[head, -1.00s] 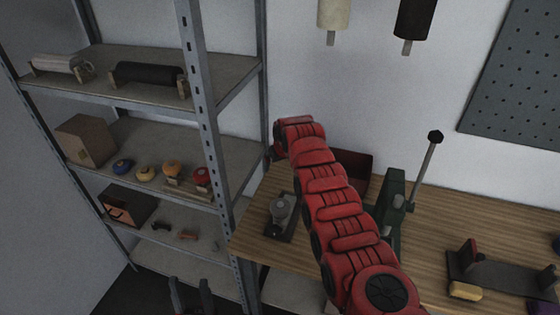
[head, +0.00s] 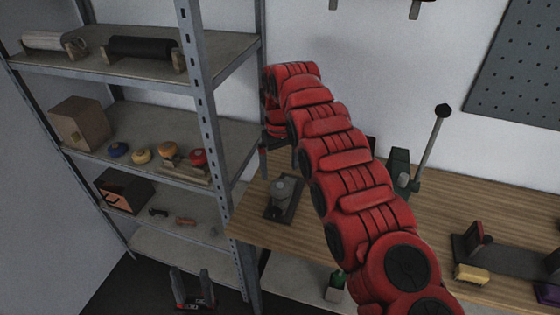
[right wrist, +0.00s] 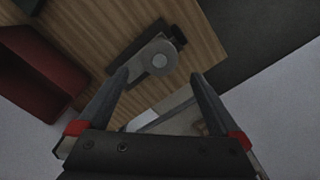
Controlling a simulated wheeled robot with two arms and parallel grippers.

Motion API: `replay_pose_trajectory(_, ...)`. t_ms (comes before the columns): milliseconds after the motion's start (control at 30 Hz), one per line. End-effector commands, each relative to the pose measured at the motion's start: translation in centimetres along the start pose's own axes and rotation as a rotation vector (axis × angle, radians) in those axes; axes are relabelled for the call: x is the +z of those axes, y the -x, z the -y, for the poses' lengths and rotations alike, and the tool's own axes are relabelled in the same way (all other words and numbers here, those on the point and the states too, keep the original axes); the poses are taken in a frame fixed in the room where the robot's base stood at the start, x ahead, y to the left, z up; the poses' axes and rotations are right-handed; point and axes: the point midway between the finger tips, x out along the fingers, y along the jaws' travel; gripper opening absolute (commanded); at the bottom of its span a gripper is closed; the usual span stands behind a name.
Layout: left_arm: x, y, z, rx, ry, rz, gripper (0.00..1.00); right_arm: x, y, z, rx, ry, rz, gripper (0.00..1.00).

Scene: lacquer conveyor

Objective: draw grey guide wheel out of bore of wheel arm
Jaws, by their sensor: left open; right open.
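The grey guide wheel (head: 279,187) sits at the wheel arm on a dark base plate (head: 273,213), near the left end of the wooden bench. In the right wrist view the round grey wheel (right wrist: 160,59) shows from above, with the grey wheel arm (right wrist: 134,67) beside it. The bore is hidden. My right gripper (right wrist: 160,78) is open and empty; its fingers lie either side of the wheel in the picture, apparently above it. In the head view my right arm mostly hides that gripper. My left gripper (head: 191,287) is open and empty, low in front of the shelves.
A metal shelf rack (head: 198,110) with rolls, coloured wheels and boxes stands left of the bench (head: 440,215). A green lever press (head: 402,168) stands behind my right arm. A dark red bin (right wrist: 40,70) lies left in the right wrist view.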

Motion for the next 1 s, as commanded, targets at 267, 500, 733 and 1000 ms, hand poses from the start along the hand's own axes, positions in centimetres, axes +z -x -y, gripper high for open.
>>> replay_pose_trajectory(267, -0.5, -2.7, 0.1, 0.000, 0.000, -0.001, 0.50, 0.1, -5.1, 0.0, -0.002, -0.003, 0.002, 1.00)
replay_pose_trajectory(500, -0.6, -3.6, 0.2, 0.000, 0.000, -0.001, 0.50, 0.0, -8.9, 0.1, -0.003, -0.003, -0.001, 1.00)
replay_pose_trajectory(733, -0.6, -3.7, 0.2, 0.000, 0.000, -0.001, 0.50, -0.1, -9.8, -0.1, 0.002, -0.002, -0.005, 1.00)
replay_pose_trajectory(1000, -0.6, -3.6, 0.2, 0.000, 0.000, -0.001, 0.50, -0.1, -9.8, -0.1, 0.001, -0.003, -0.004, 0.82)
